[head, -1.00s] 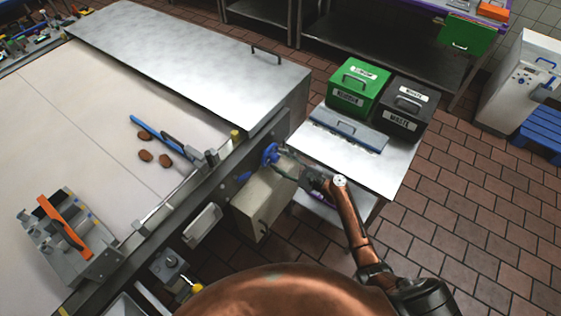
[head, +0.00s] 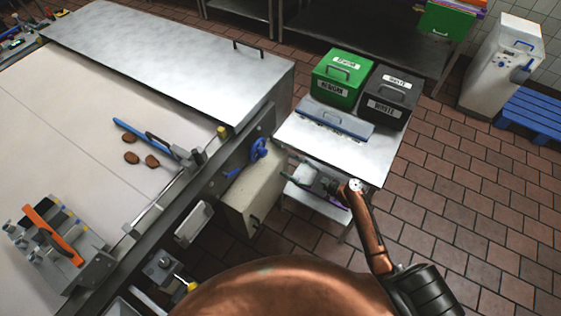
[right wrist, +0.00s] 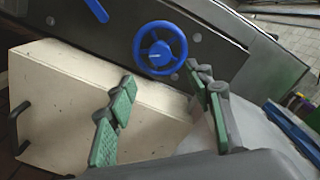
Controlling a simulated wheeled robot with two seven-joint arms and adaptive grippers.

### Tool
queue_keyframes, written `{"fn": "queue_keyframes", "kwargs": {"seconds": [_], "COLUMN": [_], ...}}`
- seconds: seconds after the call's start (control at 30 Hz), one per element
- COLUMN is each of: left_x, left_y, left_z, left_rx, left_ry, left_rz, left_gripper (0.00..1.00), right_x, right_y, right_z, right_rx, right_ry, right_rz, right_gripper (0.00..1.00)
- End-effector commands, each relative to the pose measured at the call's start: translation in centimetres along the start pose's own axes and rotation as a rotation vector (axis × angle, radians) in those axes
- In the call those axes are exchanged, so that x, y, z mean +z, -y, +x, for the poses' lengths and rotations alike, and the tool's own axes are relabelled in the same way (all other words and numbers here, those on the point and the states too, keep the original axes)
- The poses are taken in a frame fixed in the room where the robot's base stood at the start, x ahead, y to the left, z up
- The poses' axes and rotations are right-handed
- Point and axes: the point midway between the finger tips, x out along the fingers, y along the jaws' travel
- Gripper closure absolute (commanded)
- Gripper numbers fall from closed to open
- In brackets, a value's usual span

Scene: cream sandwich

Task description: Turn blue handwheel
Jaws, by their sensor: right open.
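The blue handwheel (head: 259,149) is mounted on the dark side of the conveyor machine, above a cream box. It shows whole in the right wrist view (right wrist: 160,48), facing the camera, with nothing on it. My right gripper (head: 312,180) is open and empty, to the right of the wheel and apart from it. In the right wrist view its green-padded fingers (right wrist: 165,95) are spread, with the wheel beyond and between them. My left gripper is not in view.
The cream box (head: 256,190) juts out below the wheel. A blue lever (right wrist: 97,8) is left of the wheel in the wrist view. A metal table (head: 350,155) with a green bin (head: 342,82) and black bin (head: 388,100) stands to the right. Brown pieces lie on the belt.

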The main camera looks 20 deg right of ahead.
Motion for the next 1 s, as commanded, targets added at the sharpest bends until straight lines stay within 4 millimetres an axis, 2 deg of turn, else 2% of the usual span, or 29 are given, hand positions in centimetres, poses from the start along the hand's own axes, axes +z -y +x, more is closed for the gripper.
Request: {"fn": "queue_keyframes", "kwargs": {"seconds": [0.13,0.47,0.57,0.63,0.67,0.77,0.8,0.87,0.9,0.97,1.0], "left_x": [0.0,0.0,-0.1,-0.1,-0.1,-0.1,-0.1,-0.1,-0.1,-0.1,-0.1], "left_y": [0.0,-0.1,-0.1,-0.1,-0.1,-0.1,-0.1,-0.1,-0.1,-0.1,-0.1], "left_z": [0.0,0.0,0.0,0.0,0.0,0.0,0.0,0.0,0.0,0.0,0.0], "left_rx": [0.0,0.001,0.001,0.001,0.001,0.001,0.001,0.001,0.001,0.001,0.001], "left_ry": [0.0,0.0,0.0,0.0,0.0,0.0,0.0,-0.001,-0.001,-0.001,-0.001], "left_rz": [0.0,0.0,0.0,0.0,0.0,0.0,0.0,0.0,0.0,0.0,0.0], "left_gripper": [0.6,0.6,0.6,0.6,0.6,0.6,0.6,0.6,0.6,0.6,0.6], "right_x": [0.0,0.0,-1.0,-3.1,-4.4,-10.2,-12.7,-16.4,-18.6,-21.2,-22.6], "right_y": [0.0,0.0,-0.9,-2.8,-4.1,-10.1,-13.2,-18.4,-22.0,-27.2,-30.7], "right_z": [-1.2,-1.4,-1.7,-2.3,-2.8,-5.5,-7.4,-10.7,-13.4,-17.7,-20.8], "right_rx": [0.0,0.0,0.011,0.036,0.054,0.152,0.211,0.322,0.409,0.553,0.658], "right_ry": [0.001,0.001,-0.024,-0.076,-0.11,-0.257,-0.325,-0.422,-0.479,-0.545,-0.575], "right_rz": [-0.001,0.0,-0.009,-0.03,-0.046,-0.131,-0.18,-0.267,-0.334,-0.441,-0.519], "right_gripper": [0.53,0.53,0.53,0.53,0.53,0.53,0.53,0.53,0.53,0.53,0.53]}}
